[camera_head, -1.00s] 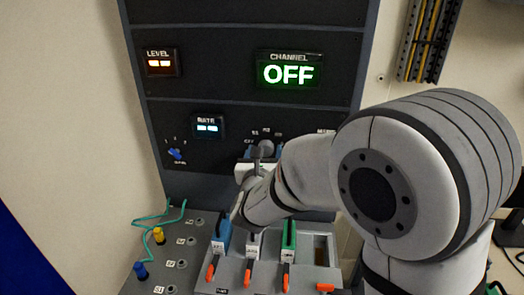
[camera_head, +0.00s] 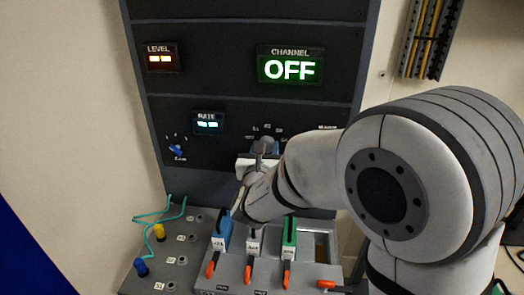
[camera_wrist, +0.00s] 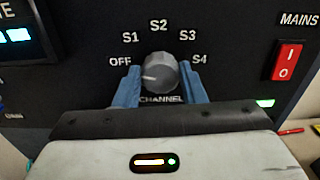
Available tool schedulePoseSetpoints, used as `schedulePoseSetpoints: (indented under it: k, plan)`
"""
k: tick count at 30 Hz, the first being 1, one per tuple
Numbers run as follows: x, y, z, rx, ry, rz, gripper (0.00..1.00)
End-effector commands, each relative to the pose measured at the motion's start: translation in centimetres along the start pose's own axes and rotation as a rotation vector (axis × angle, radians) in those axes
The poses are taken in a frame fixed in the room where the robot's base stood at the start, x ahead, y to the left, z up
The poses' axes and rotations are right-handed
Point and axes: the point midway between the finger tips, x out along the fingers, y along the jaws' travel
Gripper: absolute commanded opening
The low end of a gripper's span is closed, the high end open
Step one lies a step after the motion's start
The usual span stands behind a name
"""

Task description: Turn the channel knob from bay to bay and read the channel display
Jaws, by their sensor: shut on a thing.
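The channel knob (camera_wrist: 160,72) is a grey round knob on the black panel, with marks OFF, S1, S2, S3 and S4 around it. Its white pointer line aims left, toward OFF. My gripper (camera_wrist: 158,88) is shut on the knob, with one blue finger on each side. In the head view my gripper (camera_head: 263,150) is at the knob, which it and my arm partly hide. The channel display (camera_head: 290,68) reads OFF in green.
A red MAINS switch (camera_wrist: 288,60) is right of the knob. A RATE display (camera_head: 208,123) and a blue GAIN knob (camera_head: 176,150) are to the left; a LEVEL display (camera_head: 161,58) is above. Below stand several coloured modules with orange levers and a teal cable (camera_head: 148,230).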

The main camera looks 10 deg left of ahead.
Motion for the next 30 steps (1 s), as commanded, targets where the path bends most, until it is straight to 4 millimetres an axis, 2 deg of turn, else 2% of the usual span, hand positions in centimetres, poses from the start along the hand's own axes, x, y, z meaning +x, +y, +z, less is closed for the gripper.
schedulePoseSetpoints:
  k: [12, 21, 30]
  plan:
    - [0.0, -0.05, -0.83, 0.273, -0.007, 0.003, 0.14]
    - [0.0, -0.18, -0.66, 0.498, -0.006, 0.002, 0.14]
    - [0.01, -0.26, -0.33, 0.632, -0.004, 0.001, 0.14]
